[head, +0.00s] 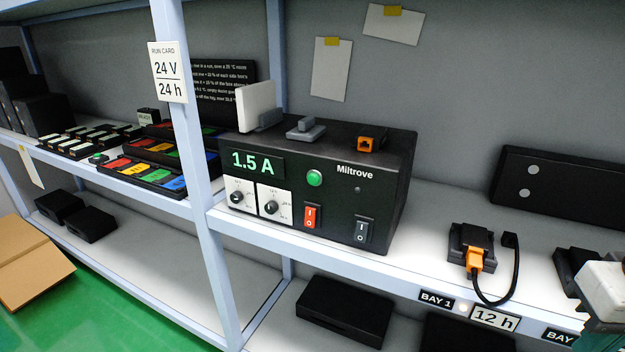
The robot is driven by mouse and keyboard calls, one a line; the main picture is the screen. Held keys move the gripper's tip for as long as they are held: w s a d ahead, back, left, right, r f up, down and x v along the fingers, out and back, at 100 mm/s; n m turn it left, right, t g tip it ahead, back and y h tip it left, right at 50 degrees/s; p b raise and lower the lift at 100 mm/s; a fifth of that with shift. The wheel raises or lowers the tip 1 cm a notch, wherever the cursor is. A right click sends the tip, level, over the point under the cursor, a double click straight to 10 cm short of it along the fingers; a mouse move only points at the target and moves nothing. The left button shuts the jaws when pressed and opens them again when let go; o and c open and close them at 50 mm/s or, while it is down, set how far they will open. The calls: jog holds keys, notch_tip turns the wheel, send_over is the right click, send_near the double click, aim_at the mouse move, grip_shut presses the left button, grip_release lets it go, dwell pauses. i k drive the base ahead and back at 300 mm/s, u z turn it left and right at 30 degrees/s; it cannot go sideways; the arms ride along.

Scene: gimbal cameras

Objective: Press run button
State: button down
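A black box marked Miltrove (390,200) stands on the shelf in the middle of the head view. Its front has a round green button (314,178), to the right of a green display (254,164) reading 1.5 A. Below are two dial knobs on white plates (270,206), a red rocker switch (311,216) and a black rocker switch (361,231). I cannot read the word "run" on any button; the card on the post reads RUN CARD, 24 V, 24 h. My gripper's fingers do not show. A pale part at the lower right edge may be my arm.
A shelf post (190,150) stands left of the box. An orange plug with a black cable (476,260) sits in BAY 1, marked 12 h. The shelf front before the box is clear.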

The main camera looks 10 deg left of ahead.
aim_at(312, 178)
jog(key=z, duration=1.9)
jog(key=k, duration=0.4)
jog(key=u, duration=1.5)
